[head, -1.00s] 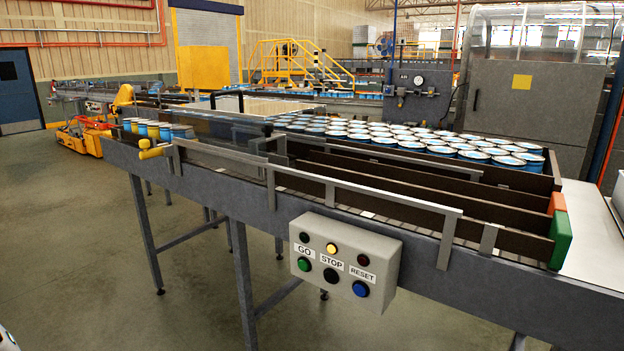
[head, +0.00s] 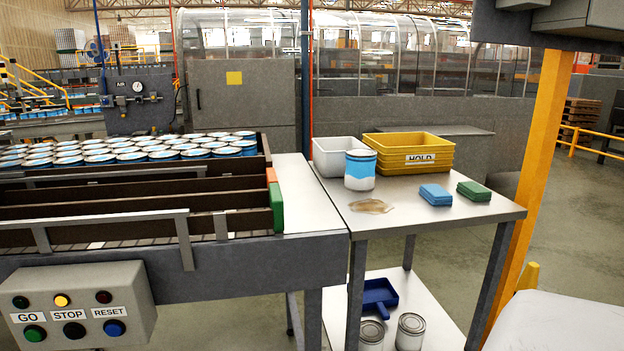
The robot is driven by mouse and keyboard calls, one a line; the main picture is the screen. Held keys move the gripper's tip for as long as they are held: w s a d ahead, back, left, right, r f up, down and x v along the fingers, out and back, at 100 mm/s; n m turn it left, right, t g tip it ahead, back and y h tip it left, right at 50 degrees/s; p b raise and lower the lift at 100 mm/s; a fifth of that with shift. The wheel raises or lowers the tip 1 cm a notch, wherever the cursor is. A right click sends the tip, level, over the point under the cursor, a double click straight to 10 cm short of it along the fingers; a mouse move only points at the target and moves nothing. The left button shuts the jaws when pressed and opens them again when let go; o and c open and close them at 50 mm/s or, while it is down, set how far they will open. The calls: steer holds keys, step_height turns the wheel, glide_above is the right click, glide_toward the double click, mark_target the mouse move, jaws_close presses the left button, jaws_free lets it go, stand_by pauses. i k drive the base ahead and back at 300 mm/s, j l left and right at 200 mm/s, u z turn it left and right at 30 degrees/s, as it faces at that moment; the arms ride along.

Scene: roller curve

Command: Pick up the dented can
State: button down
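A blue and white can (head: 360,170) stands upright on the steel side table (head: 470,212), in front of a white bin. I cannot tell from this view whether it is dented. Many similar blue cans with pale lids (head: 130,150) stand packed together on the conveyor at left; no dent can be made out on them. Two grey-lidded cans (head: 410,332) are on the table's lower shelf, partly cut off by the frame's bottom edge. My gripper is not in view.
A yellow HOLD bin (head: 408,149), a white bin (head: 333,157), a blue block (head: 435,195), a green block (head: 474,191) and a tan spill (head: 371,206) are on the table. A yellow post (head: 535,170) stands at right. A control box (head: 85,305) juts from the conveyor.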

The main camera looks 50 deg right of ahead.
mark_target(360, 177)
steer(key=z, duration=1.6)
